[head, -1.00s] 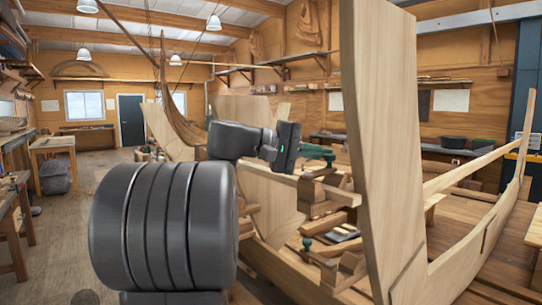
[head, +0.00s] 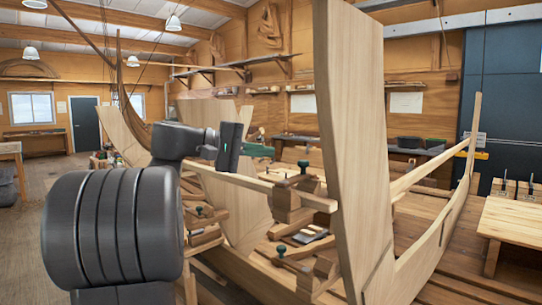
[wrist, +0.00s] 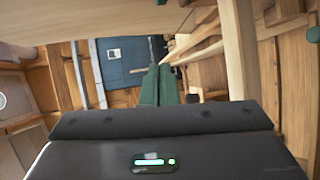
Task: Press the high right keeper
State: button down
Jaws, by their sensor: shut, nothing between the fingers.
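My gripper (head: 260,150) has green fingers shut together with nothing between them; they also show in the wrist view (wrist: 158,85). A dark green knob (head: 303,166), which looks like the high right keeper, stands on stacked wooden blocks at the end of the upper rail, right of my fingertips and apart from them. A lower green knob (head: 281,252) stands below it, and another (head: 200,212) is at the lower left. I cannot tell which knob the wrist view shows at its right edge.
A tall plank post (head: 355,150) rises just right of the upper knob. The upper rail (head: 245,182) runs below my gripper. A small dark object (head: 310,234) lies on the lower boards. A wooden bench (head: 515,220) stands at the far right.

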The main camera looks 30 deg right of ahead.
jog(key=shift+w+a+r, duration=0.1)
jog(key=shift+w+a, duration=0.1)
jog(key=shift+w, duration=0.25)
jog(key=shift+w+a+r, duration=0.25)
jog(key=shift+w+a, duration=0.6)
jog(key=shift+w, duration=0.2)
jog(key=shift+w+a+r, duration=0.25)
jog(key=shift+w+a, duration=0.6)
jog(key=shift+w, duration=0.2)
jog(key=shift+s, duration=0.1)
